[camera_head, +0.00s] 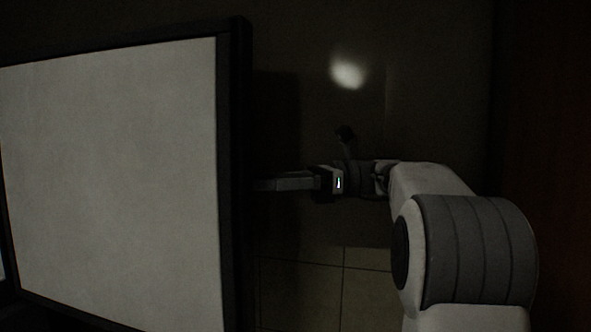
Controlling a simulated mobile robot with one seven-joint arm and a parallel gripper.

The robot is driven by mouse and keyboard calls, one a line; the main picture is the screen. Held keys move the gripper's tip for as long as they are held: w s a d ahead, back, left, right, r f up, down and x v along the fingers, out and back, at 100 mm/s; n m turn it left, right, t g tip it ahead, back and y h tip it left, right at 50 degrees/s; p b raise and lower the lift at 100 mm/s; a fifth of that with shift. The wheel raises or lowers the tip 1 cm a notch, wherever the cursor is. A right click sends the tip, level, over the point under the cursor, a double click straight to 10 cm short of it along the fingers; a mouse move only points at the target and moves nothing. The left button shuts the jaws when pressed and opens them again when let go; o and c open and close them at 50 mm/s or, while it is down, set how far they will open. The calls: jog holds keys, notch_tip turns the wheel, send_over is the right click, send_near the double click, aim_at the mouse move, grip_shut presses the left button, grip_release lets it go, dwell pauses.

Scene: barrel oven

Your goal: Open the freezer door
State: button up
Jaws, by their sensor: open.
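A large pale panel with a dark frame, which looks like the freezer door (120,170), fills the left of the head view. It stands upright, with its dark right edge close to my gripper. My gripper (264,184) comes in from the right, its fingers pointing left toward that edge. The fingers are open, and their tips meet or pass behind the dark edge. I cannot tell whether they touch it. The door's handle and the freezer's inside do not show clearly.
A dark wall (430,80) with a bright spot of reflected light is behind my arm. Tiled floor (310,290) shows below the gripper and looks clear. A dark reddish surface (555,150) stands at the far right, close to my arm.

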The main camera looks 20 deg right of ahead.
jog(key=s+d+r, duration=0.3)
jog(key=s+d, duration=0.1)
jog(key=d, duration=0.1)
jog(key=shift+d+r, duration=0.3)
jog(key=shift+d, duration=0.05)
jog(key=shift+s+d, duration=0.1)
